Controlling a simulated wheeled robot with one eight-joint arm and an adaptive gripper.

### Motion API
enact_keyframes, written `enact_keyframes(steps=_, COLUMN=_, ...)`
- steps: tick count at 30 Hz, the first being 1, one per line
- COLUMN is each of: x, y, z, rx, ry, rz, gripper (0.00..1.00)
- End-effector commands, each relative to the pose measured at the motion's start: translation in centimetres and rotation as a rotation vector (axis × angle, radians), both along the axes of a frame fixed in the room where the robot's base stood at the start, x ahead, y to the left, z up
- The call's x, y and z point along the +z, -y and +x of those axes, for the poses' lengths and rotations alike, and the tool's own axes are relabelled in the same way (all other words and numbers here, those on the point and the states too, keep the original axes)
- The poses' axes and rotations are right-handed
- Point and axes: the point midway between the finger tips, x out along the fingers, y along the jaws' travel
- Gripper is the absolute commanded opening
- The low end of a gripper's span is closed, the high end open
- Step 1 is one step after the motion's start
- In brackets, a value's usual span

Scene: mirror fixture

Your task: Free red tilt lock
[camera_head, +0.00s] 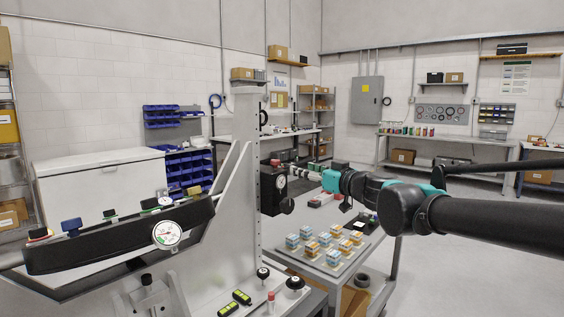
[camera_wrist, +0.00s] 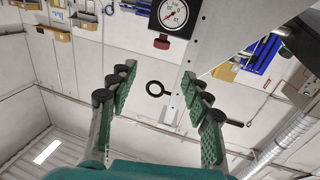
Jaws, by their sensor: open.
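A red knob (camera_wrist: 161,41), which looks like the red tilt lock, sits on a black housing beside a round white dial (camera_wrist: 173,14) in the wrist view. In the head view a small red part (camera_head: 275,162) shows on top of the black gauge housing (camera_head: 268,190) at the tall grey column. My gripper (camera_wrist: 157,75) is open, with nothing between its green-padded fingers. The red knob appears beyond the fingertips, apart from them. In the head view my gripper (camera_head: 296,171) reaches leftward to the right of the housing; its fingertips are small there and the exact gap is unclear.
The grey column (camera_head: 246,150) stands close to my gripper. A long black beam (camera_head: 120,235) with a second dial (camera_head: 167,234) lies left. A black ring (camera_wrist: 158,88) shows between the fingers in the wrist view. A cart (camera_head: 330,268) with several small blocks is below my arm.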

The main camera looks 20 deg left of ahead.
Motion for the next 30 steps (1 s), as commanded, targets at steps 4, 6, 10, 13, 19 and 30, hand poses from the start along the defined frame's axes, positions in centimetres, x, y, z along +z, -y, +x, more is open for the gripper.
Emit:
enact_keyframes(steps=4, x=0.0, y=-2.2, z=1.4, rx=0.003, ry=-0.001, rz=-0.001, gripper=0.49)
enact_keyframes(steps=6, x=-0.1, y=-3.1, z=2.1, rx=0.003, ry=-0.001, rz=-0.001, gripper=0.49)
enact_keyframes(steps=10, x=-0.1, y=-4.9, z=3.4, rx=0.002, ry=-0.001, rz=0.000, gripper=0.49)
enact_keyframes(steps=13, x=-0.1, y=-6.3, z=4.4, rx=0.003, ry=-0.001, rz=0.000, gripper=0.49)
enact_keyframes(steps=19, x=-0.1, y=-9.2, z=6.4, rx=0.002, ry=-0.001, rz=0.000, gripper=0.49)
enact_keyframes(steps=30, x=-0.1, y=-12.4, z=8.8, rx=0.001, ry=-0.001, rz=0.000, gripper=0.49)
